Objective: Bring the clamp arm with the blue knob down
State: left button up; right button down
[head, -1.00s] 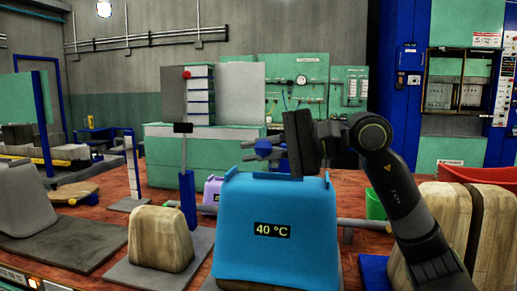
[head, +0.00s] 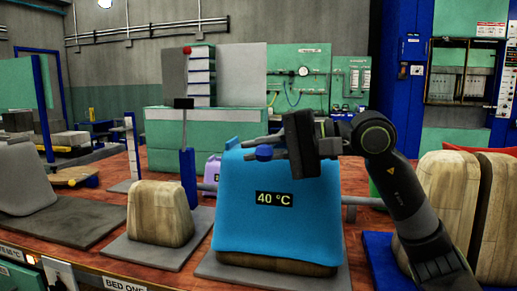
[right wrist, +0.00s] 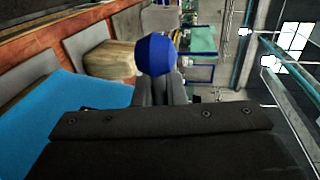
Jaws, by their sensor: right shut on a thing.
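The blue knob (head: 264,153) shows in front of the upper edge of a bright blue draped piece marked "40 °C" (head: 290,225). My right gripper (head: 275,150) comes in from the right and is shut on the knob. In the right wrist view the same blue knob (right wrist: 157,53) stands out between the dark fingertips (right wrist: 160,85). The clamp arm behind the knob is mostly hidden by the gripper and the blue piece. My left gripper is not in view.
Left of the blue piece, a wooden form (head: 160,212) sits on a grey plate beside an upright arm with a black knob (head: 183,103). A red knob (head: 187,50) stands farther back. Large wooden forms (head: 445,205) stand close on the right, beside my arm.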

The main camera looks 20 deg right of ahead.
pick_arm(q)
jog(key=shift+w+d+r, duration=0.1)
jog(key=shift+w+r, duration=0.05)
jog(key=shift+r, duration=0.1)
pick_arm(e)
jog(key=shift+f, duration=0.3)
jog(key=shift+f, duration=0.2)
jog(key=c, duration=1.5)
grip_release()
jog(key=shift+r, duration=0.1)
jog(key=shift+d, duration=0.1)
